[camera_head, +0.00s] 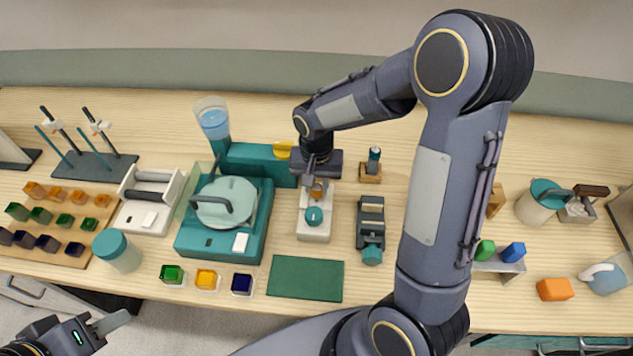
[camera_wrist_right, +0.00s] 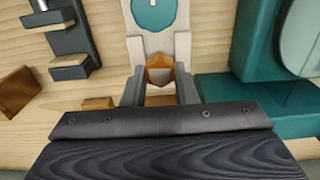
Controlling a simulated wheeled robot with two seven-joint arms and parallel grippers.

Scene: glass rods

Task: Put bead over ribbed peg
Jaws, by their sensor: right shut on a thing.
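My right gripper (camera_head: 316,188) points down over a white device with a teal knob. In the right wrist view its two grey fingers (camera_wrist_right: 160,62) are shut on a small amber bead (camera_wrist_right: 158,75). The bead's underside and its gap to the device are unclear. A dark upright peg (camera_head: 374,157) stands on a small wooden block (camera_head: 371,178), just right of my right gripper; it may be the ribbed peg, but ribs are too small to make out. My left gripper (camera_head: 98,322) is at the bottom left, away from these things; its opening is unclear.
The white device (camera_head: 314,231) lies below my right gripper. A teal machine with a round lid (camera_head: 226,201) is left of it, a dark grey instrument (camera_head: 370,222) right. A green mat (camera_head: 306,279) lies bare in front. My right arm covers the table's centre right.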

